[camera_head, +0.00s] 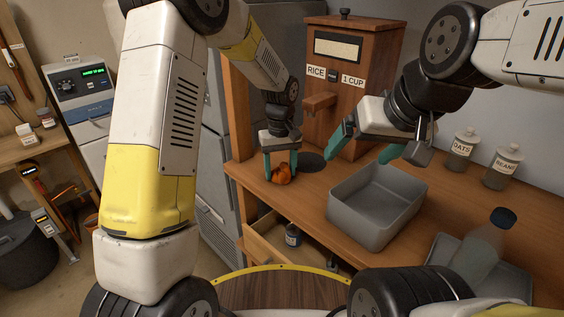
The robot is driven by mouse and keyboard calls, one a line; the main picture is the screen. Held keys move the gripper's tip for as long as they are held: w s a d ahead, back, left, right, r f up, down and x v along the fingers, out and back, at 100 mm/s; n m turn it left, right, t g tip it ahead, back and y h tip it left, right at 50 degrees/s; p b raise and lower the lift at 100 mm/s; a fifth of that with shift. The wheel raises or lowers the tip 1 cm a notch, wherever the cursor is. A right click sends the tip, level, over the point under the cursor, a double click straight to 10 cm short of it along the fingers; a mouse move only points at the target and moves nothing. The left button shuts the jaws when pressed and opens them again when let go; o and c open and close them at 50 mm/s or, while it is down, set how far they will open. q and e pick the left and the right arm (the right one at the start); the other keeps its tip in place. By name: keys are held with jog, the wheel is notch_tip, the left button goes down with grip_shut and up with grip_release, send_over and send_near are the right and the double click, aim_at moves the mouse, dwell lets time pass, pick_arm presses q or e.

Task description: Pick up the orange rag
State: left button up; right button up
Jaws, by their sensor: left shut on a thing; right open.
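The orange rag (283,174) is a small crumpled bundle on the wooden counter, left of the grey basin. My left gripper (281,170) points down at it from above, with its teal fingers closed around the rag. The fingers hide part of the rag, and I cannot tell whether it is clear of the counter. My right gripper (366,148) is open and empty above the back of the grey basin, its teal fingers spread wide apart.
The grey basin (344,213) stands on the counter (300,200). Behind is a wooden rice dispenser (345,90); two labelled jars (461,152) (502,168) stand at the back right. A clear bottle (482,247) leans in a tray at front right. A drawer (270,246) is open below.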

aim_at(280, 171)
pick_arm(q)
notch_tip(280, 171, up, 10)
dwell(0.6)
jog(key=o, duration=0.7)
jog(key=shift+c, duration=0.2)
jog(key=c, duration=0.5)
